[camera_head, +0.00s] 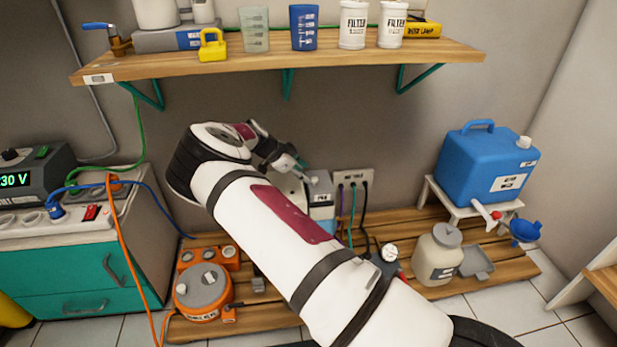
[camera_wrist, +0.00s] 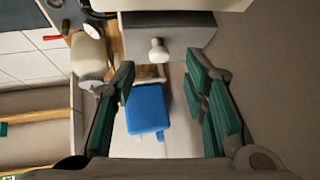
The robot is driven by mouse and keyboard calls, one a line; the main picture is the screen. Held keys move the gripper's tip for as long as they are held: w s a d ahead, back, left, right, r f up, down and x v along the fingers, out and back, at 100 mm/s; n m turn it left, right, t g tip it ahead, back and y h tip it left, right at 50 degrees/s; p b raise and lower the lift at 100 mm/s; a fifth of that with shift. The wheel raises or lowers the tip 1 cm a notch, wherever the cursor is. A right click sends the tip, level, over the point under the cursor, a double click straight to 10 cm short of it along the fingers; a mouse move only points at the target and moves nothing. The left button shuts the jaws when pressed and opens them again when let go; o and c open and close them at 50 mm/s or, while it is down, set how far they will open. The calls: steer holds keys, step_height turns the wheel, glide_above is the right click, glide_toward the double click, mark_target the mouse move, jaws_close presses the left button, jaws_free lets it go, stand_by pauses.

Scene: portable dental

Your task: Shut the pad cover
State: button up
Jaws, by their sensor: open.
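A pale grey box face with a small white knob (camera_wrist: 158,50) fills the top middle of the wrist view. I cannot tell for sure that this is the pad cover. My gripper (camera_wrist: 160,78) is open, its green-padded fingers apart with nothing between them; the knob lies beyond the tips, between the two fingers in the picture. In the head view my gripper (camera_head: 291,164) is beside a white and grey device (camera_head: 320,196) on the low wooden platform at the back wall. My arm hides much of this device, and its cover's state is unclear.
A blue jug (camera_head: 487,165) stands on a small stand at the right; a cream jar (camera_head: 437,254) is below. An orange unit (camera_head: 203,290) is at the left of the platform. A wooden shelf (camera_head: 270,62) with cups and jars hangs above my arm.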

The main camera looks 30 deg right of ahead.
steer(key=v, duration=0.7)
steer(key=shift+r, duration=0.1)
